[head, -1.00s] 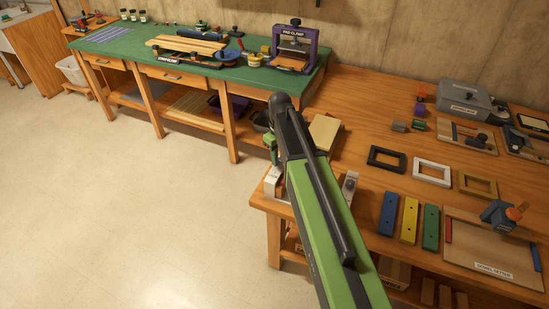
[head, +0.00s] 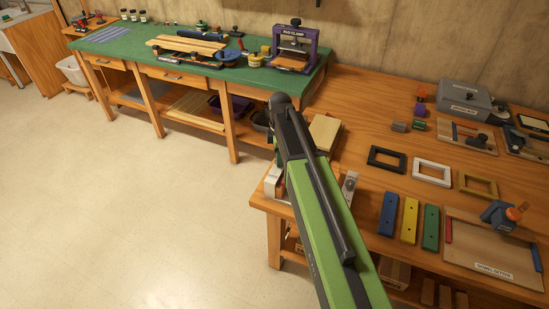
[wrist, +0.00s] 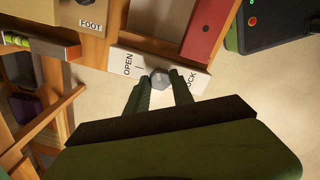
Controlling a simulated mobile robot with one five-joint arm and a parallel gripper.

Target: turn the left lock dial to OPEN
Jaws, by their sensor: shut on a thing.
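A grey lock dial (wrist: 160,79) sits on a white plate (wrist: 117,59) in the wrist view, with OPEN printed to its left and LOCK, partly hidden, to its right. My gripper (wrist: 161,91) has its two dark green fingers on either side of the dial, shut on it. Which way the dial points is too small to tell. In the head view a white plate (head: 273,183) shows at the bench's left corner, partly behind my arm, and the dial there is hidden. A second plate with a grey knob (head: 349,185) is to the right of my arm.
A tan block (head: 325,130) lies just beyond my arm on the wooden bench. Three frames and blue (head: 388,213), yellow and green bars lie to the right. In the wrist view, a FOOT label (wrist: 91,24) and red bar (wrist: 205,29) are close by. Floor left is clear.

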